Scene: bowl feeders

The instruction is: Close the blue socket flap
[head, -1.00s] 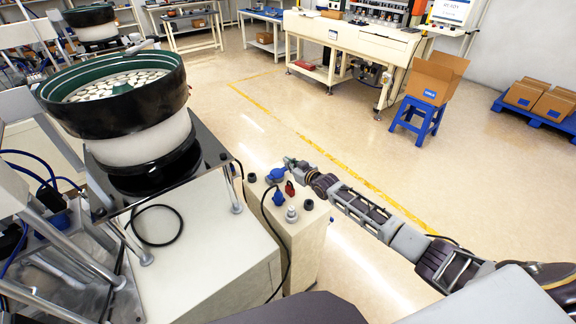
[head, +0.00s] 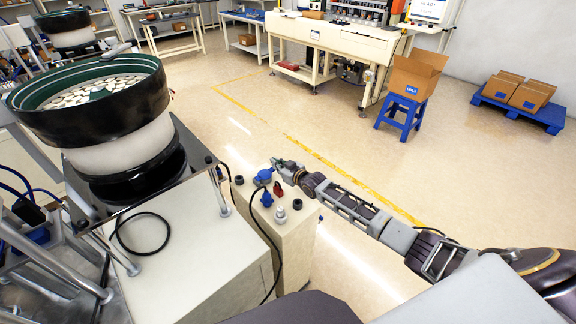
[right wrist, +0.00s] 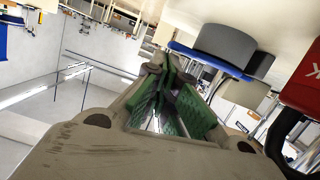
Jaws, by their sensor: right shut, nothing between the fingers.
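The blue socket (head: 263,176) sits on top of the beige control box (head: 290,236), near its back edge. It is small in the head view, and I cannot tell its flap's angle. My right gripper (head: 277,163) is just behind and to the right of the socket; I cannot tell whether they touch. In the right wrist view the green-padded fingers (right wrist: 163,100) are together and hold nothing. A grey round part (right wrist: 224,48) with a blue rim (right wrist: 205,62) is just beyond them, to the right. My left gripper is out of view.
A red switch (head: 279,188), a blue knob (head: 266,199) and a grey knob (head: 280,213) stand on the box near the socket. A black cable (head: 261,228) hangs over its front. The bowl feeder (head: 92,108) is at left.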

